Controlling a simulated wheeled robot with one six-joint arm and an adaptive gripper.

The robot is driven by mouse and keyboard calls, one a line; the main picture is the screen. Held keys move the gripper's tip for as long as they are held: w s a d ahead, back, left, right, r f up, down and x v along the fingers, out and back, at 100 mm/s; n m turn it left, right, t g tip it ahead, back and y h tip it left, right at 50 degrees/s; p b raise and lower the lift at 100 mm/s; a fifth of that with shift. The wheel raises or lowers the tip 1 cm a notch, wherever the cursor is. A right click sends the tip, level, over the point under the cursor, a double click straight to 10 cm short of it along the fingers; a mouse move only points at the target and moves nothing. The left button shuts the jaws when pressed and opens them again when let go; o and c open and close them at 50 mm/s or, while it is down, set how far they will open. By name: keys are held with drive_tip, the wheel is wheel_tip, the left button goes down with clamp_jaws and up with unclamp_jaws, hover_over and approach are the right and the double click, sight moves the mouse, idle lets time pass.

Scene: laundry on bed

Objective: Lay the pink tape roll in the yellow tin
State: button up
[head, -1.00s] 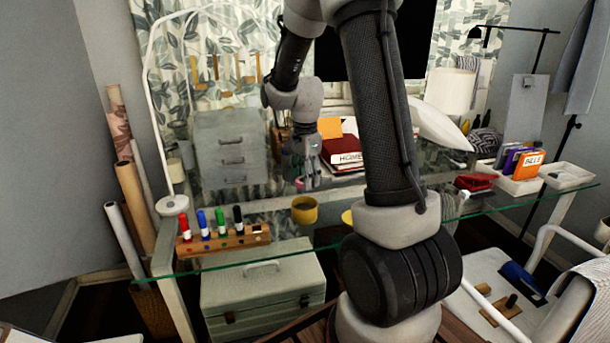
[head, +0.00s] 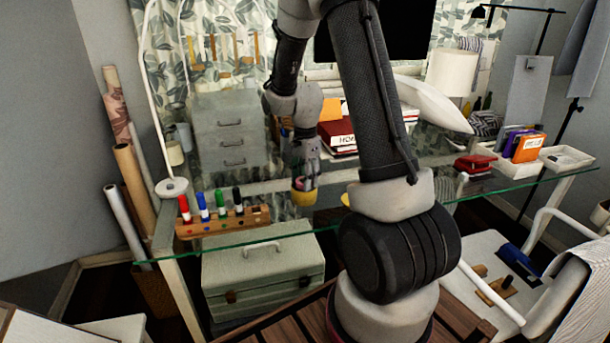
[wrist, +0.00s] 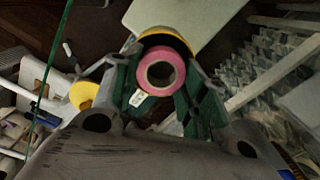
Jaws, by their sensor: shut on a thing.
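The pink tape roll (wrist: 160,71) is between my gripper's green fingers in the wrist view, its round hole facing the camera. My gripper (wrist: 160,82) is shut on it. The yellow tin (wrist: 166,36) shows just beyond the roll, partly covered by it. In the head view my gripper (head: 303,178) points down over the yellow tin (head: 305,199) on the glass desk and hides the tin's back and opening. A bit of the pink roll (head: 297,184) shows at the fingers. I cannot tell whether the roll is above the rim or inside it.
A wooden marker holder (head: 225,222) stands left of the tin on the glass desk (head: 340,190). Grey drawers (head: 228,140) and red books (head: 338,137) stand behind. Another yellow item (wrist: 83,95) is near the tin. White trays (head: 566,158) are far right.

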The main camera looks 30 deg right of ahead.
drive_tip(key=o, duration=0.9)
wheel_tip(320, 180, up, 12)
drive_tip(key=shift+r, duration=0.1)
idle(0.6)
